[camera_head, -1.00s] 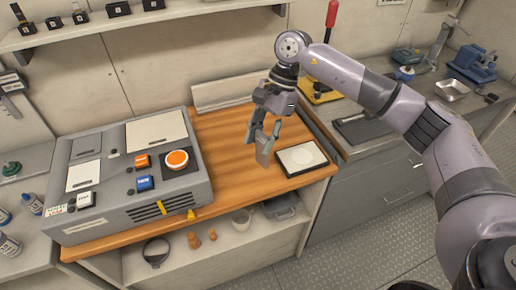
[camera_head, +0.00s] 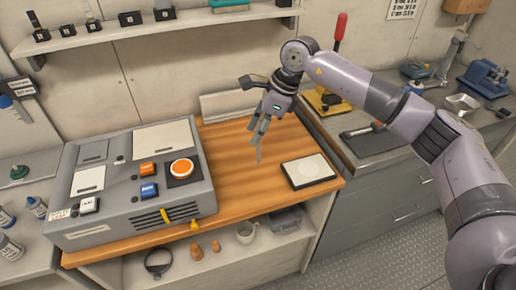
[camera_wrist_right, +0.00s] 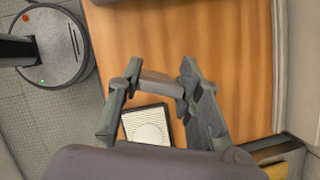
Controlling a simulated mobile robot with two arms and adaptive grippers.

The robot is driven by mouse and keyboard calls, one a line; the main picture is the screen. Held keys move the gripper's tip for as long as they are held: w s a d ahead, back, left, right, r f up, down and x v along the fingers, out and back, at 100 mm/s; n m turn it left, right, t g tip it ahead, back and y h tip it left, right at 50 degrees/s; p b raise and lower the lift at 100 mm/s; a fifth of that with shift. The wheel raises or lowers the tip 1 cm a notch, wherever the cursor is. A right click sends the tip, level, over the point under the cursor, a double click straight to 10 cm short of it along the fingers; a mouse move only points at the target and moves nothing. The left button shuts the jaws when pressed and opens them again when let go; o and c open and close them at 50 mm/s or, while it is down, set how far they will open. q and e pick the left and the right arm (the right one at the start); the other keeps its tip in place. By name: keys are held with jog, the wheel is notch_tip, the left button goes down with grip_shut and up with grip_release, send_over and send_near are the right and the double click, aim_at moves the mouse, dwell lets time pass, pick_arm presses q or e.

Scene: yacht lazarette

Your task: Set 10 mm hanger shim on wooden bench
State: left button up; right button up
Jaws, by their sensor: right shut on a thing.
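The wooden bench (camera_head: 236,180) is an orange-brown top between the grey machine and the grey cabinets. My right gripper (camera_head: 263,130) hangs over its middle, fingers pointing down. It is shut on a small flat grey piece, the shim (camera_head: 259,153), which looks thin and nearly edge-on from the head. In the right wrist view the shim (camera_wrist_right: 162,86) spans between the two fingertips above the wood. I cannot tell whether its lower end touches the bench. My left gripper is not in view.
A black-framed pad with a pale disc (camera_head: 308,171) lies at the bench's right front. The grey button machine (camera_head: 135,180) fills the left. A low pale board (camera_head: 235,104) stands at the back. Bare wood surrounds the shim.

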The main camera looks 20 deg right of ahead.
aim_at(258, 152)
notch_tip(258, 152, down, 3)
jog(key=shift+f, duration=0.2)
notch_tip(258, 152, down, 4)
jog(key=shift+r+p, duration=0.1)
jog(key=shift+p, duration=0.6)
jog(key=shift+f, duration=0.3)
jog(key=shift+f, duration=0.1)
jog(key=o, duration=1.2)
jog(key=shift+o, duration=0.2)
